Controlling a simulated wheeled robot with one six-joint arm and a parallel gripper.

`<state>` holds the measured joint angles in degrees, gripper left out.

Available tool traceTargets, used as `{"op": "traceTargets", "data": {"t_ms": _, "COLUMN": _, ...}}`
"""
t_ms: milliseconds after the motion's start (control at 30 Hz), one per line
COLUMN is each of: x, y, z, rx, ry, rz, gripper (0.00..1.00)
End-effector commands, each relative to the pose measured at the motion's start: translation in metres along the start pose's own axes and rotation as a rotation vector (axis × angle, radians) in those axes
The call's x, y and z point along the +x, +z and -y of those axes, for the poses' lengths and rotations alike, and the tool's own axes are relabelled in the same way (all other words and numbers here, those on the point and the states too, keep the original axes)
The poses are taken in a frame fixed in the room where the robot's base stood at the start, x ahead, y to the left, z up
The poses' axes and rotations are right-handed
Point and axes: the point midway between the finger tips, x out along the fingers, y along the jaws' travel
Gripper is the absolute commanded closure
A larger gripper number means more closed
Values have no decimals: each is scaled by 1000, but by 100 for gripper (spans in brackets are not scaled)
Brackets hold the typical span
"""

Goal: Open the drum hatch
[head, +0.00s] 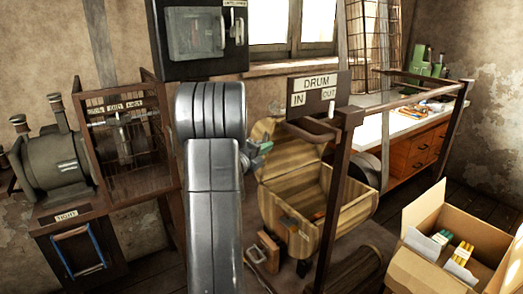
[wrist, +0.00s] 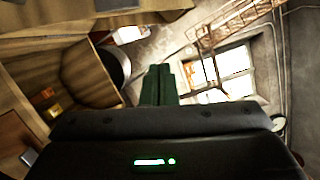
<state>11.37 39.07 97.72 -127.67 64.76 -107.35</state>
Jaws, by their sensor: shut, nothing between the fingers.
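The wooden drum (head: 343,208) stands in the middle of the head view, under a sign (head: 318,90) reading DRUM, IN and OUT. Its hatch (head: 285,155) stands raised at the back left, and the drum's inside shows. Small coloured pieces lie inside; they also show in the wrist view (wrist: 50,103). My gripper (head: 264,147) is beside the raised hatch, at its left edge, partly hidden by my arm. Whether it touches the hatch I cannot tell. In the wrist view its green fingers (wrist: 160,84) are together with nothing between them.
A dark post frame (head: 335,190) stands in front of the drum. A cardboard box (head: 455,240) with small packs is at the right. A bench with orange drawers (head: 410,150) stands behind. A caged machine (head: 125,140) is at the left, and a dark cabinet (head: 200,40) hangs above.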

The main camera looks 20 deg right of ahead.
Motion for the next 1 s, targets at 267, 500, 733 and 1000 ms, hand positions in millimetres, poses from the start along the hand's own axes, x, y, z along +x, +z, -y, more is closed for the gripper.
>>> {"op": "traceTargets", "data": {"t_ms": 267, "x": 56, "y": 6, "z": 1, "rx": 2, "ry": -1, "rz": 1, "gripper": 100}}
{"op": "traceTargets", "data": {"t_ms": 500, "x": 61, "y": 34, "z": 0, "rx": 1, "ry": 1, "rz": 0, "gripper": 100}}
{"op": "traceTargets", "data": {"t_ms": 733, "x": 62, "y": 39, "z": 0, "rx": 1, "ry": 0, "rz": -1, "gripper": 100}}
{"op": "traceTargets", "data": {"t_ms": 1000, "x": 62, "y": 40, "z": 1, "rx": -2, "ry": 1, "rz": -1, "gripper": 100}}
